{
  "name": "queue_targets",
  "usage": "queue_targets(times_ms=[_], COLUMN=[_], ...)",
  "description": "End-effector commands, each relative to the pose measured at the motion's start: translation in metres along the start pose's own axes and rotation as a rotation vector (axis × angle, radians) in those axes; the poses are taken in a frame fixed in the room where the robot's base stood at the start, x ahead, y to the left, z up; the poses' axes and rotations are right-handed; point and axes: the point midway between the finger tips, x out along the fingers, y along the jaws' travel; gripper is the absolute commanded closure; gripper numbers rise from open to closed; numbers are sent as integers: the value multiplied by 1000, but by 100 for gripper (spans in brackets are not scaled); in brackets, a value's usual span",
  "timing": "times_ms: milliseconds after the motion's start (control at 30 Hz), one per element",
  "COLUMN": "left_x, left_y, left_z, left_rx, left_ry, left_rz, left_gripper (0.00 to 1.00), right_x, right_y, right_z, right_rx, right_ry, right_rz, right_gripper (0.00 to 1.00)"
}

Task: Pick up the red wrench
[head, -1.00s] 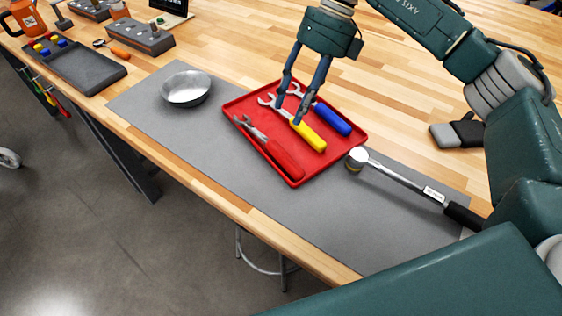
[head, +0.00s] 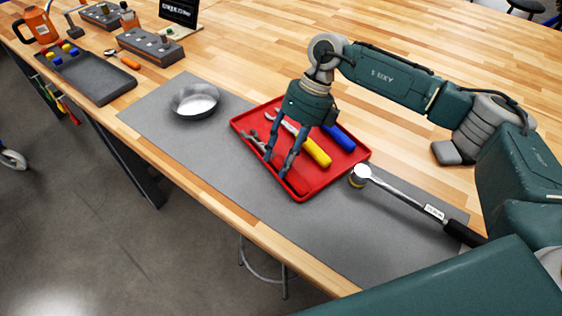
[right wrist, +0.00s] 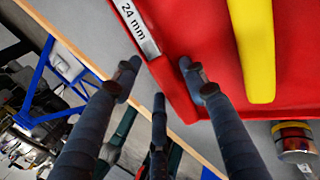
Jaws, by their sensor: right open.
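The red wrench (head: 299,184) lies on the red tray (head: 240,122) along its near-left side, its metal end toward the left. My right gripper (head: 277,168) points down over it, open, and its fingers hide part of the wrench. There the red handle is hard to tell from the red tray. Contact cannot be told. My left gripper is not in view.
A yellow-handled wrench (head: 316,152) and a blue-handled wrench (head: 340,137) lie beside it on the tray. A metal bowl (head: 195,101) stands left on the grey mat (head: 160,115). A torque wrench (head: 400,194) lies right of the tray. The table's near edge is close.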

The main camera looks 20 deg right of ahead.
Motion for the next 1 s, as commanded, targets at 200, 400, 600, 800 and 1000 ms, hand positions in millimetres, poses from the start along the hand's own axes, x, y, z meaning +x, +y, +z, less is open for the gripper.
queue_targets(times_ms=[200,400,600,800,1000], left_x=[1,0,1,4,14], left_y=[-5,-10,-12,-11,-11], left_z=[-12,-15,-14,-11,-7], left_rx=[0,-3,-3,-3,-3], left_ry=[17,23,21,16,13], left_rz=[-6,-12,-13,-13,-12], left_gripper=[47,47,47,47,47], right_x=[0,0,-1,-13,-46], right_y=[0,0,1,6,22], right_z=[0,0,0,1,2], right_rx=[0,-1,-1,-2,-4], right_ry=[0,-1,-1,-3,-7], right_rz=[0,0,1,0,-1], right_gripper=[71,100,100,100,100])
